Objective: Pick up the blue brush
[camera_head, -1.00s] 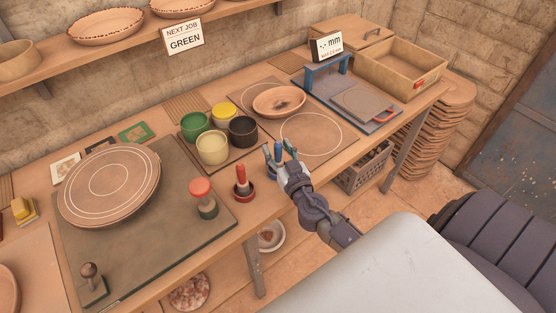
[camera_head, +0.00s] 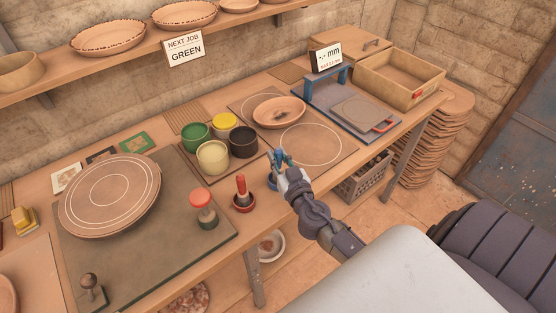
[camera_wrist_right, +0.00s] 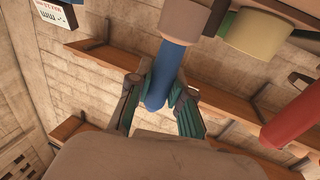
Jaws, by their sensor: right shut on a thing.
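The blue brush (camera_wrist_right: 172,65) stands with its smooth blue handle between the fingers of my right gripper (camera_wrist_right: 160,98) in the right wrist view. The teal-padded fingers are shut on the handle from both sides. In the head view my right gripper (camera_head: 281,160) is at the front edge of the workbench, and it hides most of the brush. A small blue holder (camera_head: 271,184) shows just below the fingers. I cannot tell whether the brush is clear of it. My left gripper is not in view.
A red brush (camera_head: 241,186) stands in its holder just left of my right gripper. Green, yellow, cream (camera_head: 213,157) and black glaze pots stand behind it. A red-topped stamp (camera_head: 201,203) is farther left.

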